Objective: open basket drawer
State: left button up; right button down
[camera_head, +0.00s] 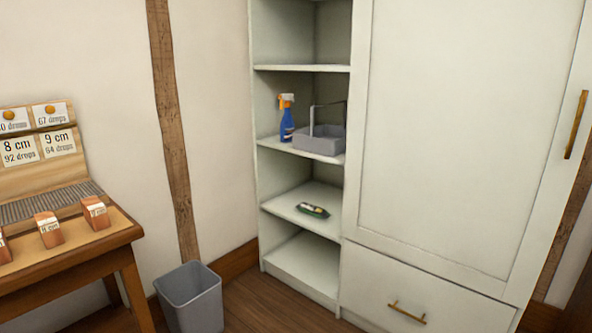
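A white wardrobe unit has a wide drawer (420,282) at its bottom right, which looks closed, with a brass bar handle (407,312) near the lower edge of the picture. Above the drawer is a tall closed door (465,130) with an upright brass handle (576,125). A grey basket with a raised handle (320,139) stands on an open shelf to the left of the door. Nothing in view is labelled as a basket drawer. Neither of my grippers is in view.
A blue spray bottle with an orange top (287,118) stands beside the basket. A small dark green item (313,210) lies on the shelf below. A grey bin (190,298) stands on the wooden floor. A wooden table (95,246) with labelled blocks is at left.

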aim_at(395, 295)
jog(key=i+j, duration=0.35)
jog(key=i+j+z, duration=0.2)
jog(key=z, duration=0.25)
jog(key=i+j+z, duration=0.15)
jog(key=j+z, duration=0.2)
jog(key=z, duration=0.15)
